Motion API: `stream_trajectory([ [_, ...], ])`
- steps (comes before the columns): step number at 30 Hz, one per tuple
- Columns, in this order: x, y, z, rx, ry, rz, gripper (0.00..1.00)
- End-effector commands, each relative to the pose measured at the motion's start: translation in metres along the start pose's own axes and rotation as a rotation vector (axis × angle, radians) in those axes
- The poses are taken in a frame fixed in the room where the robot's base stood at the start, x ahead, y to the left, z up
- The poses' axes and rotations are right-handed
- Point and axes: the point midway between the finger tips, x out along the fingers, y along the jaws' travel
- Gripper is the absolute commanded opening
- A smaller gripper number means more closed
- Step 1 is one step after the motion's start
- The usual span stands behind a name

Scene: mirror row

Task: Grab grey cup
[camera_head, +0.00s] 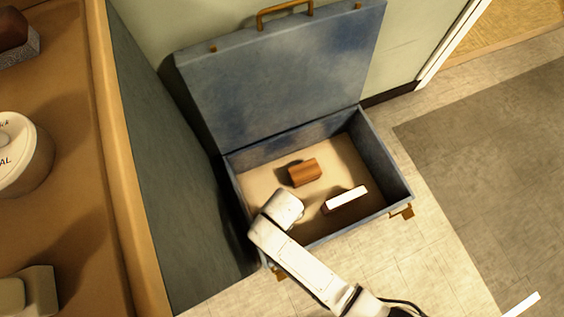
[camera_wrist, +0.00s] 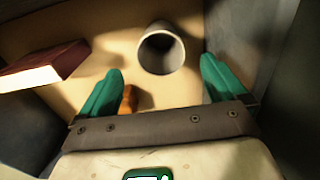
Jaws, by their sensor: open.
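The grey cup (camera_wrist: 161,50) shows in the wrist view on the beige floor of a case, its round open mouth facing the camera. My gripper (camera_wrist: 160,75) is open, with its two green fingers spread wide. The cup lies ahead of and between the fingertips, and I see no contact. In the head view my white arm reaches down into the blue open case (camera_head: 395,172). The cup does not show there; the arm's end may hide it.
A wooden block (camera_head: 304,172) and a book-like box with a white side (camera_head: 346,199) lie in the case; the box also shows in the wrist view (camera_wrist: 42,68). The case walls stand close around my gripper. A wooden surface (camera_head: 75,190) is at left.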

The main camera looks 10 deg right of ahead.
Motion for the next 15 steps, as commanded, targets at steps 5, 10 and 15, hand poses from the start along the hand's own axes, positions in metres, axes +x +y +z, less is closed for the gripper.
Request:
stream_trajectory([
  [5, 0.024, 0.0, 0.0, -0.001, 0.0, 0.0, 0.98],
  [10, 0.031, 0.0, -0.001, -0.001, 0.0, 0.0, 0.98],
  [15, 0.05, 0.0, -0.003, 0.0, 0.001, 0.0, 0.98],
])
